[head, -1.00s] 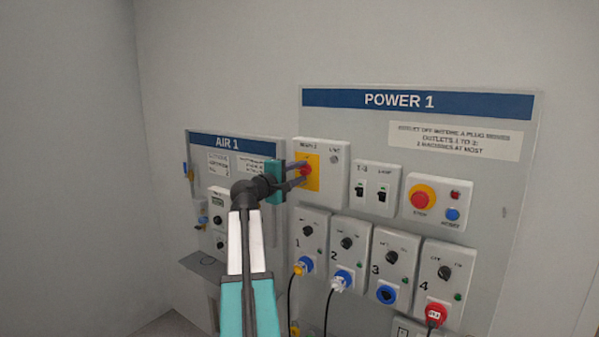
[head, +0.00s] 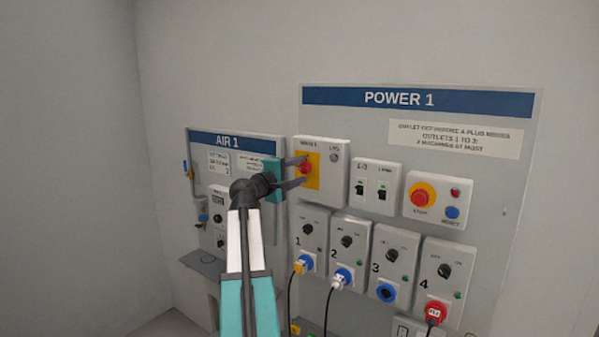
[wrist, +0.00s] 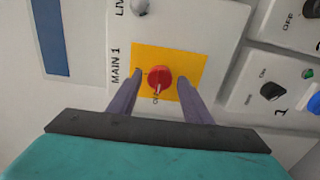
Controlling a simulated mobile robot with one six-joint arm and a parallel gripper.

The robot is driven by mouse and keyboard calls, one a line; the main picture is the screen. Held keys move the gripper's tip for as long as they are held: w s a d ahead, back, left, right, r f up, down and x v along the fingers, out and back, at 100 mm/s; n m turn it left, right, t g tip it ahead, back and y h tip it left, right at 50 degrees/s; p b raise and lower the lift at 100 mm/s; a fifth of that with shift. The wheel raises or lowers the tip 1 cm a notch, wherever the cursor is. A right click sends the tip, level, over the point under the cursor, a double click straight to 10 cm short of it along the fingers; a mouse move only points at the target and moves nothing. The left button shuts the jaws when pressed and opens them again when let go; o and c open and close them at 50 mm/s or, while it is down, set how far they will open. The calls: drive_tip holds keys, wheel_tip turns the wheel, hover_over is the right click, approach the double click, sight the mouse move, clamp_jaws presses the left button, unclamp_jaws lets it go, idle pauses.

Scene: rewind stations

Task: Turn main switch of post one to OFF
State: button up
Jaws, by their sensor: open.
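The main switch is a red rotary knob (wrist: 159,78) on a yellow plate (wrist: 184,60), in a white box labelled MAIN 1 in the wrist view. In the head view the red knob (head: 303,167) sits at the upper left of the POWER 1 board (head: 520,180). My gripper (wrist: 158,82) is open, with one finger on each side of the knob. It also shows in the head view (head: 303,171). I cannot tell whether the fingers touch the knob. The small position marking by the knob is too blurred to read.
Right of the main switch are two black breakers (head: 371,190) and a red emergency stop (head: 422,197). Below are several outlets with black knobs and plugs; cables (head: 328,310) hang down. The AIR 1 board (head: 230,141) stands left, behind my arm.

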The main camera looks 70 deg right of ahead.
drive_tip(key=v, duration=0.7)
drive_tip(key=shift+a, duration=0.35)
drive_tip(key=shift+w, duration=0.1)
idle(0.4)
